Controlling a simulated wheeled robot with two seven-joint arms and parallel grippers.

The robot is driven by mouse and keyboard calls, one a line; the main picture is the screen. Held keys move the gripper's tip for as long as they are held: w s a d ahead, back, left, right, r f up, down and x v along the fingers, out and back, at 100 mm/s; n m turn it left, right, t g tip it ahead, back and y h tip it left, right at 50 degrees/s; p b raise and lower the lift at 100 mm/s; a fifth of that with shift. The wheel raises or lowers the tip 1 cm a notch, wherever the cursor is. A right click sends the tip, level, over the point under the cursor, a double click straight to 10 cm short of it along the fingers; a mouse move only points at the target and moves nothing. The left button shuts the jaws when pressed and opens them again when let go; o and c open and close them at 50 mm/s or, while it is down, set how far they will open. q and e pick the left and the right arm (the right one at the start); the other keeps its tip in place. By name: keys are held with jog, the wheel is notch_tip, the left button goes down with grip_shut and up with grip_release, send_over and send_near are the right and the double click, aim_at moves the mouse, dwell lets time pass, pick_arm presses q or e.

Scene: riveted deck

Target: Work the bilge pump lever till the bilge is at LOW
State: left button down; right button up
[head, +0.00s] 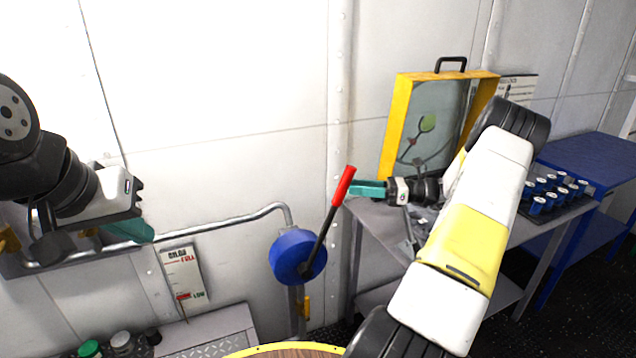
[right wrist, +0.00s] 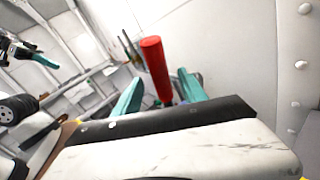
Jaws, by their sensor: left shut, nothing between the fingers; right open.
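The bilge pump is a blue round body (head: 297,257) on the wall pipe. Its lever has a dark shaft and a red grip (head: 343,186), tilted up to the right. My right gripper (head: 356,190) is open at the red grip. In the right wrist view the red grip (right wrist: 155,68) stands between the two teal fingers; I cannot tell whether they touch it. The bilge gauge (head: 182,277) has FULL at the top and LOW at the bottom; a red mark shows close to LOW. My left gripper (head: 143,230) is shut and empty, above and left of the gauge.
A yellow-framed case (head: 396,122) stands on a grey table (head: 377,213) behind my right arm. A grey pipe (head: 235,217) runs along the wall. Jars (head: 122,342) stand at lower left.

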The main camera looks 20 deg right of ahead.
jog(key=x, duration=0.7)
jog(key=shift+a, duration=0.1)
jog(key=shift+c, duration=0.2)
grip_shut()
dwell(1.1)
